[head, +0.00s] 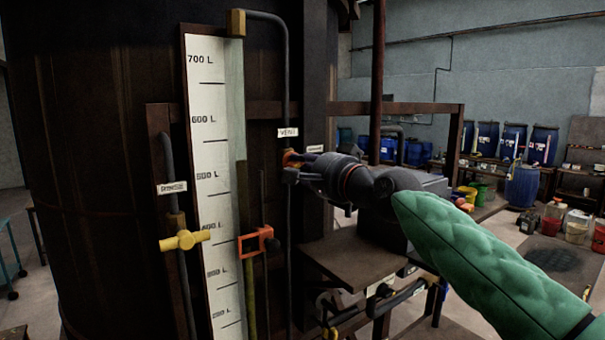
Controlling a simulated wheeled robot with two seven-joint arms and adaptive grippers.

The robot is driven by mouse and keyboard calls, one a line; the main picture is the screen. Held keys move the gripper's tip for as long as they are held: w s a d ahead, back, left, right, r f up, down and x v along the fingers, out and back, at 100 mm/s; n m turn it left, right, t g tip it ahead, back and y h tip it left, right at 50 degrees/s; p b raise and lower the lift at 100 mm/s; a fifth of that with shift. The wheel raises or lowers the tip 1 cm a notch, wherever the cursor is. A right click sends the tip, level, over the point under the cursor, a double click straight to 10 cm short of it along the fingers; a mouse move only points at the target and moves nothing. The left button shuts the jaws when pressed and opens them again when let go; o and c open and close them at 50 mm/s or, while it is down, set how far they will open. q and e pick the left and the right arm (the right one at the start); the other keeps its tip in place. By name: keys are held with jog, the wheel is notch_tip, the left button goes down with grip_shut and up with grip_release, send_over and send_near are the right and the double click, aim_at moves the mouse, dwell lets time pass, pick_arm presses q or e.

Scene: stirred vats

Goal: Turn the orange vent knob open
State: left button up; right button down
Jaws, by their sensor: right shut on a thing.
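The orange vent knob (291,159) sits on a dark thin pipe to the right of the level scale, just below a white label reading VENT (288,132). My right gripper (297,164) reaches in from the right and is shut on the knob. Its fingers and wrist hide most of the knob, so its turn angle cannot be told. My right arm wears a green quilted sleeve. My left gripper does not show.
A white level scale (206,150) runs up the dark vat (100,120). A yellow valve handle (185,240) and an orange-red clamp (258,242) stand lower left of my gripper. A brown shelf (350,258) juts out below my arm. Blue drums (545,145) stand far right.

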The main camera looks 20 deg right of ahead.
jog(key=n+b, duration=0.4)
jog(key=n, duration=0.6)
jog(key=shift+w+d, duration=0.1)
jog(key=shift+r+n+b, duration=0.1)
jog(key=shift+n+b, duration=0.35)
jog(key=shift+n, duration=1.15)
jog(key=c, duration=1.1)
grip_release()
jog(key=shift+o, duration=0.2)
jog(key=shift+r, duration=0.1)
